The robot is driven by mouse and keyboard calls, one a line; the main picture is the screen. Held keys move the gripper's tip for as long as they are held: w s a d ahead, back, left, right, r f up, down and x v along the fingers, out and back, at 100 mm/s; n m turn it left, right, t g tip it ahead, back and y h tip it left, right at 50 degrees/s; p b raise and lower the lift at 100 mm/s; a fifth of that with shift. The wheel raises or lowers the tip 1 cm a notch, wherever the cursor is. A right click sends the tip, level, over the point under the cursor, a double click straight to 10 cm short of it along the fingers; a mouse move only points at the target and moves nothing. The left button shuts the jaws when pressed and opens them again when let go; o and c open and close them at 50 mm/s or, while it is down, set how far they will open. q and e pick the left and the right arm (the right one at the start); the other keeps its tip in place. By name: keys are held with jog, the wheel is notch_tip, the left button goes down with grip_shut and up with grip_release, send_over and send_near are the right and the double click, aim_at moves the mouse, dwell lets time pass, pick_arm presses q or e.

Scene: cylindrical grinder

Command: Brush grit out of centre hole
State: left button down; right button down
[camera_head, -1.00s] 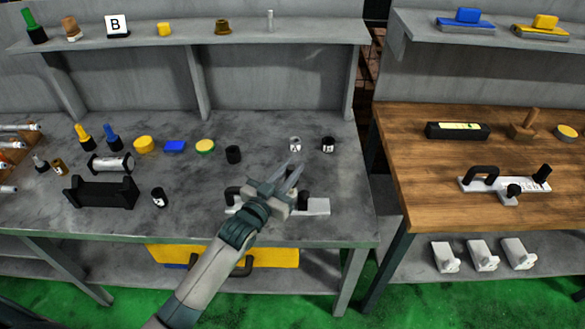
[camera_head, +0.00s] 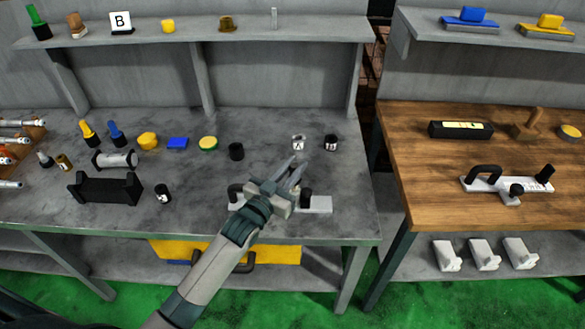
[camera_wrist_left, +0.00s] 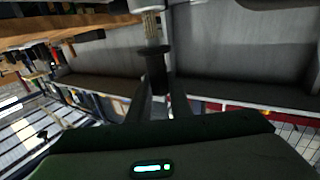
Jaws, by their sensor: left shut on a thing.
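My left gripper (camera_head: 294,172) reaches over the grey bench from the front in the head view, its fingers pointing up and right. In the left wrist view it is shut on a black-handled brush (camera_wrist_left: 156,75) with pale bristles (camera_wrist_left: 151,25). The bristle end meets or overlaps a pale metal piece (camera_wrist_left: 147,4) at the top edge; I cannot tell whether it touches or enters a hole. In the head view the brush is hard to make out. A ribbed grey metal cylinder (camera_head: 118,159) lies on the bench at the left. My right gripper is out of view.
A light plate with black handles (camera_head: 318,204) lies partly hidden under my left gripper. Two small pots (camera_head: 298,143) (camera_head: 331,143) stand behind it. A black cradle (camera_head: 105,188) and several small items occupy the left. A wooden table (camera_head: 420,200) stands at right.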

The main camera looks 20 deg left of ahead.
pick_arm(q)
jog(key=shift+w+d, duration=0.1)
jog(key=shift+w, duration=0.1)
jog(key=shift+s+p, duration=0.25)
jog(key=shift+p, duration=0.15)
dwell(0.7)
notch_tip(320, 180, up, 6)
jog(key=p, duration=0.6)
dwell(0.7)
